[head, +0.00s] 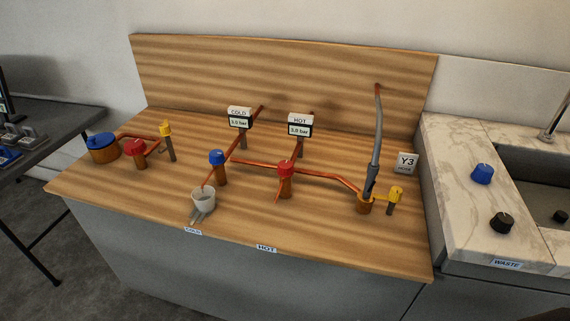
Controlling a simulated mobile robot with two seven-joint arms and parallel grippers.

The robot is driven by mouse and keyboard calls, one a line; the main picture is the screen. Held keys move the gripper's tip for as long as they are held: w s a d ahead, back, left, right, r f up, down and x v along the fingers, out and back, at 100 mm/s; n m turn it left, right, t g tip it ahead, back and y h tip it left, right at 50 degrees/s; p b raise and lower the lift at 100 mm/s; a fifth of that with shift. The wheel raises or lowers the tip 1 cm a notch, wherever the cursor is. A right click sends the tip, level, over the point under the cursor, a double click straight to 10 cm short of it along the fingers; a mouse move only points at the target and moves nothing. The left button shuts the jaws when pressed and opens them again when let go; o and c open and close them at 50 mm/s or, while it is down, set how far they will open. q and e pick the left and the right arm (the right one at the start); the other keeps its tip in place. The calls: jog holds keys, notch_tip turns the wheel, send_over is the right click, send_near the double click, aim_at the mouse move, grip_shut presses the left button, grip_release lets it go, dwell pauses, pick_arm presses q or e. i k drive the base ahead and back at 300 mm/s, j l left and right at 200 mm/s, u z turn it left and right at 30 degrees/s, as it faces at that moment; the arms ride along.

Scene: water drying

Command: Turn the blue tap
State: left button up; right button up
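A tap with a blue knob (217,158) stands upright on a copper-coloured body on the wooden worktop (120,190), left of centre. It is on the pipe line by the COLD gauge (240,117). A white cup-like piece (203,198) with grey prongs sits just in front of it, close to its lower part. A second blue knob (482,174) is on the marble counter at the right. Neither of my grippers shows in the head view.
A red-knobbed tap (285,169) stands right of the blue one, near the HOT gauge (300,125). A tall grey spout (376,140) and yellow-knobbed valve (395,194) are farther right. At left are a blue-lidded pot (103,148) and another red knob (134,147).

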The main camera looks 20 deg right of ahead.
aim_at(483, 173)
jog(key=i+j, duration=0.1)
jog(key=j, duration=0.15)
jog(key=i+j, duration=0.1)
jog(key=j, duration=0.15)
jog(key=j+z, duration=0.15)
jog(key=z, duration=0.9)
